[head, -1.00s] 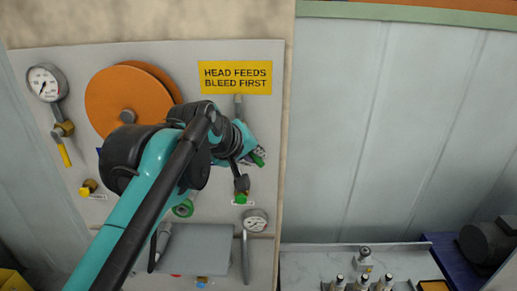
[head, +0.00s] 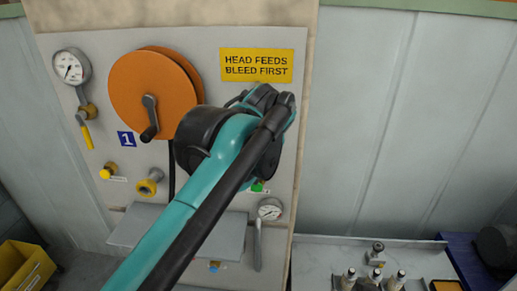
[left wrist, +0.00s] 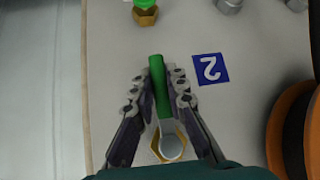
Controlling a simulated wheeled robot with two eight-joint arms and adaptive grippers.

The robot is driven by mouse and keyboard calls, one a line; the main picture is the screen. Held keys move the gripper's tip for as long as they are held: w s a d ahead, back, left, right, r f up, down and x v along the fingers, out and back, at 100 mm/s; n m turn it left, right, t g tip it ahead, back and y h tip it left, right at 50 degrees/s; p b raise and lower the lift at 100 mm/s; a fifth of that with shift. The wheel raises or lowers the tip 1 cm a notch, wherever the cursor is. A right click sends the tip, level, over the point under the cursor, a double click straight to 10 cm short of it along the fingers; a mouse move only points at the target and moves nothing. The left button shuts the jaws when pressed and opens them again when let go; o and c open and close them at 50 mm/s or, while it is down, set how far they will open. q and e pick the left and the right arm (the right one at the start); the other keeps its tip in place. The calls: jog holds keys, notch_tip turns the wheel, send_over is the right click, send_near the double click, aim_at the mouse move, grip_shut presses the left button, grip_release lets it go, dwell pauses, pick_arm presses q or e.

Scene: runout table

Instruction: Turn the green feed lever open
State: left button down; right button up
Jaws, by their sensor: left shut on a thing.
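The green feed lever (left wrist: 160,97) shows in the left wrist view, its green handle pointing up the picture from a silver hub on a brass hex fitting (left wrist: 172,147). My left gripper (left wrist: 160,75) is shut on the green handle, one finger on each side of it. In the head view my left arm covers the lever and the gripper. My right gripper is in neither view.
A blue "2" plate (left wrist: 210,68) is beside the lever. A green-capped brass fitting (left wrist: 146,14) stands past the handle's end. The orange reel (head: 150,85) and yellow sign (head: 257,65) are on the panel. Bottles (head: 375,278) stand on a bench at lower right.

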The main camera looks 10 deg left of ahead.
pick_arm(q)
jog(key=shift+s+f, duration=0.1)
jog(key=shift+f, duration=0.2)
jog(key=c, duration=1.5)
grip_release()
jog(key=shift+w+a, duration=0.1)
jog(key=shift+w, duration=0.2)
jog(key=v, duration=1.2)
jog(key=s+a+f+m+g+h, duration=0.1)
jog(key=s+a+f, duration=0.3)
jog(key=f, duration=0.9)
jog(key=s+a+f, duration=0.4)
jog(key=f, duration=0.8)
jog(key=s+a+f+m+g+h, duration=0.1)
jog(key=s+a+f, duration=0.3)
jog(key=f, duration=0.9)
notch_tip(320, 180, down, 37)
jog(key=w+b, duration=0.1)
jog(key=b, duration=3.7)
jog(key=shift+a+b, duration=0.3)
